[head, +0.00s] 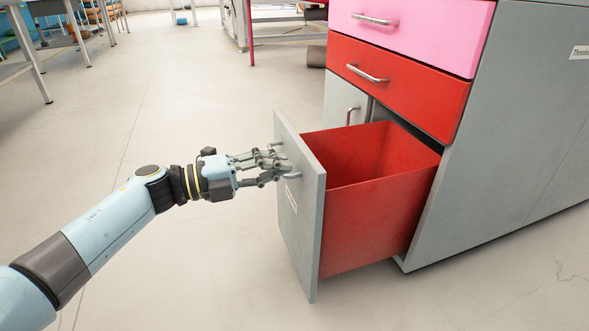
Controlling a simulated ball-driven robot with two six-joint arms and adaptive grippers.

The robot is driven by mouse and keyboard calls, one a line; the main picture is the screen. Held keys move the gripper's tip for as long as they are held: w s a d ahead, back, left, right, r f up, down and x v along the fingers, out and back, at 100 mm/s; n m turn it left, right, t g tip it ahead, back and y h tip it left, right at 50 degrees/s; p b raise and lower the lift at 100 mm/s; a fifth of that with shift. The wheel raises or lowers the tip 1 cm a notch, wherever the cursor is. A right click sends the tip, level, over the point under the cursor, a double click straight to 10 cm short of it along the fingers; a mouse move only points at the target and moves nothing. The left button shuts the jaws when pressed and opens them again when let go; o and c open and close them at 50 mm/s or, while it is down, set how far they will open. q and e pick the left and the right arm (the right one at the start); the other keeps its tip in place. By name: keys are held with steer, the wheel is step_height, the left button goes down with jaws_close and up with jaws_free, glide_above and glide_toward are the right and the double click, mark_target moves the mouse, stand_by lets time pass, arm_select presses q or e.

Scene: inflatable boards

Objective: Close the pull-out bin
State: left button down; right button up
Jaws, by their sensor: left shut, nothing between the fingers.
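The pull-out bin (368,222) is a red open box behind a grey front panel (305,235). It stands well out of the lower part of the grey cabinet (520,120). A metal handle (292,175) is on the panel's outer face. My left gripper (284,165) is shut and empty, with its fingertips at the handle on the panel's outer side. I cannot tell whether the fingers touch the handle or panel. The inside of the bin looks empty where it shows. My right gripper is not in view.
Above the bin are a closed red drawer (400,85) and a pink drawer (415,30). A grey cabinet door (346,105) with a handle is behind the bin. The pale floor (190,90) left of the bin is clear. Tables stand at the far left.

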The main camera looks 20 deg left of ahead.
mark_target(308, 161)
arm_select(q)
steer(key=shift+b+x, duration=0.35)
steer(key=shift+x, duration=0.8)
steer(key=shift+w+d, duration=0.35)
steer(key=shift+d, duration=0.2)
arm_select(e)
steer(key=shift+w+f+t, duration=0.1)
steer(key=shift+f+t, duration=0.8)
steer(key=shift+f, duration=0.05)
